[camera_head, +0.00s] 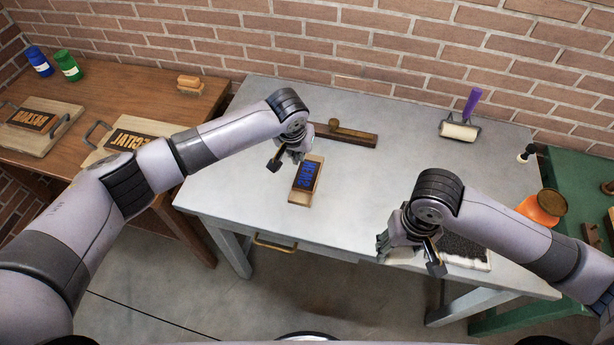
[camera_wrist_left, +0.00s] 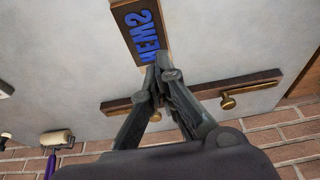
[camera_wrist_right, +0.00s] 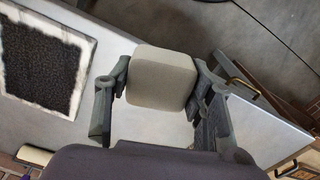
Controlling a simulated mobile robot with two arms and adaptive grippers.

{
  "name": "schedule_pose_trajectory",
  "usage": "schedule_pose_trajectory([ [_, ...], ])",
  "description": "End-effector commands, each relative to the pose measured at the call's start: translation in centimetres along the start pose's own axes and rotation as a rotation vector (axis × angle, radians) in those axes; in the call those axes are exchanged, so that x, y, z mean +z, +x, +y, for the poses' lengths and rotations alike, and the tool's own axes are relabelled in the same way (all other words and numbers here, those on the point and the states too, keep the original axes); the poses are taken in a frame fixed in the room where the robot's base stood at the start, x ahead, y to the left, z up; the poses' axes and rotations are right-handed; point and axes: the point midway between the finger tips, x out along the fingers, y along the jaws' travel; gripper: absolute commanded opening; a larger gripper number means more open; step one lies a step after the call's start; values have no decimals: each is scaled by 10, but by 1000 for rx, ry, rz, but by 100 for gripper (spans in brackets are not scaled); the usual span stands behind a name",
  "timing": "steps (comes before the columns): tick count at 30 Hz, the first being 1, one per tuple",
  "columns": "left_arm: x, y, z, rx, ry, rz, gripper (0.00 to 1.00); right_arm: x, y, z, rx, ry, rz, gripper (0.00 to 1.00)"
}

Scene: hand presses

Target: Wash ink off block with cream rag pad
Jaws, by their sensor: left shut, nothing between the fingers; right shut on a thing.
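The block (camera_head: 306,178) is a wooden piece with blue-inked raised letters on a dark face. It lies on the grey metal table, and its lettered face also shows at the top of the left wrist view (camera_wrist_left: 141,28). My left gripper (camera_head: 294,154) is shut and empty just beyond the block's far end, above the table; I cannot tell whether it touches the block. My right gripper (camera_wrist_right: 157,90) is shut on the cream rag pad (camera_wrist_right: 162,78), a rounded pale pad between its fingers. In the head view my right gripper (camera_head: 388,248) is near the table's front right.
A dark bar with a brass knob (camera_head: 345,135) lies behind the block. A purple-handled roller (camera_head: 460,130) stands at the back right. A white-edged black textured mat (camera_wrist_right: 45,65) is beside my right gripper. An orange jar (camera_head: 541,207) is at right. The middle of the table is clear.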

Motion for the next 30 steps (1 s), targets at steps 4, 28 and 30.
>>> schedule_pose_trajectory([
  [4, -1, -26, 0, 2, 1, 5, 0, 0, 0, 0, 0, 0, 0, 27],
  [28, 3, -112, 2, 7, 4, 0, 0, 0, 0, 0, 0, 0, 0, 27],
  [30, 9, -108, 8, 23, 17, -1, 0, 0, 0, 0, 0, 0, 0, 27],
])
